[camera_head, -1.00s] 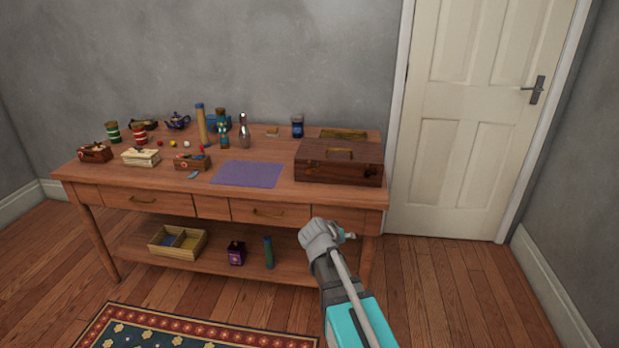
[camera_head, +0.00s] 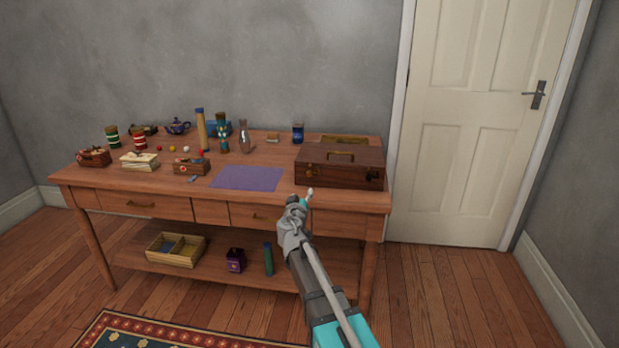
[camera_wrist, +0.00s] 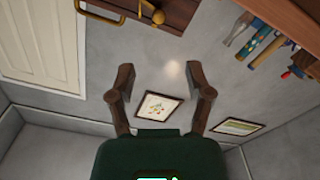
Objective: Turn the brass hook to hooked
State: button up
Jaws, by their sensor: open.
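A dark brown wooden box (camera_head: 340,172) with a brass handle on its lid stands at the right end of the table. Small brass fittings show on its front; which one is the hook is too small to tell in the head view. In the wrist view, part of the brown box (camera_wrist: 190,12) shows at the top edge, with a rounded brass piece that looks like the hook (camera_wrist: 158,17) beside a brass handle (camera_wrist: 100,14). My gripper (camera_head: 306,198) is just in front of the box, apart from it. In the wrist view its fingers (camera_wrist: 160,70) are spread and empty.
The wooden table (camera_head: 150,181) holds bottles, small boxes and a purple mat (camera_head: 247,178) left of the box. Its lower shelf carries an open tray (camera_head: 176,250). A closed door (camera_head: 470,120) stands at the right. Floor right of the table is clear.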

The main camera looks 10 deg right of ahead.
aim_at(309, 175)
jog(key=shift+w, duration=0.1)
jog(key=shift+x, duration=6.8)
grip_shut()
